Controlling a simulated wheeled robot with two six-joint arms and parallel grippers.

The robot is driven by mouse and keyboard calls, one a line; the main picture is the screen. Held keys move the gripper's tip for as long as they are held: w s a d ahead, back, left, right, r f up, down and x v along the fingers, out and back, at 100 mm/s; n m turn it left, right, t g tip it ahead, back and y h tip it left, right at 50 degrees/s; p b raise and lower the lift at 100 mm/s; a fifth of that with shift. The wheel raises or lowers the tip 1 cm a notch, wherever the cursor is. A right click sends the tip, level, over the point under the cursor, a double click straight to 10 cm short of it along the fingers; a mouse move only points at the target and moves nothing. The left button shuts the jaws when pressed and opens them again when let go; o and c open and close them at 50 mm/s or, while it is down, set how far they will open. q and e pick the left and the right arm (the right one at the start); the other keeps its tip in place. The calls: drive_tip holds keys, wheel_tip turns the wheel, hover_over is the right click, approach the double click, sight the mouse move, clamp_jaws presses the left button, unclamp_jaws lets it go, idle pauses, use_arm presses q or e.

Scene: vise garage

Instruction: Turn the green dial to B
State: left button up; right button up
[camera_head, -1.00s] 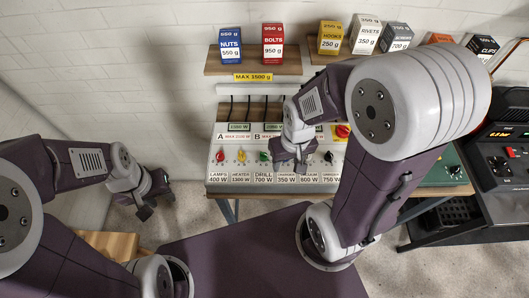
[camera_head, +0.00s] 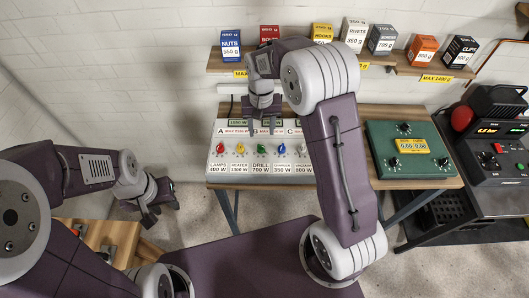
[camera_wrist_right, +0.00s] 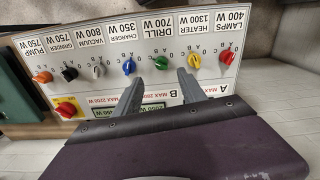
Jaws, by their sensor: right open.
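The green dial (camera_head: 263,149) sits above the DRILL 700 W label on the white panel (camera_head: 212,172). It also shows in the right wrist view (camera_wrist_right: 161,62), upside down; its pointer's exact setting is too small to tell. My right gripper (camera_head: 263,126) is open and empty over the panel, on the wall side of the green dial. In the right wrist view its two fingers (camera_wrist_right: 164,73) extend toward the dial, whose knob lies just beyond the tips; I cannot tell whether they touch. My left gripper (camera_head: 153,213) hangs at the left, away from the panel.
Neighbouring dials are yellow (camera_wrist_right: 194,60) and blue (camera_wrist_right: 130,66), close on either side; red (camera_wrist_right: 227,57) lies farther out. A green box with a yellow display (camera_head: 408,146) stands right of the panel. Shelves with weight boxes (camera_head: 382,40) hang above.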

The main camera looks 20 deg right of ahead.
sight(261, 146)
drive_tip(key=shift+w+f, duration=0.55)
drive_tip(key=shift+f, duration=0.15)
drive_tip(key=f+p, duration=0.1)
drive_tip(key=f, duration=0.7)
drive_tip(key=shift+s, duration=0.2)
drive_tip(key=shift+w+f, duration=0.1)
drive_tip(key=shift+f, duration=0.2)
drive_tip(key=shift+c, duration=0.9)
drive_tip(key=shift+r, duration=0.1)
clamp_jaws()
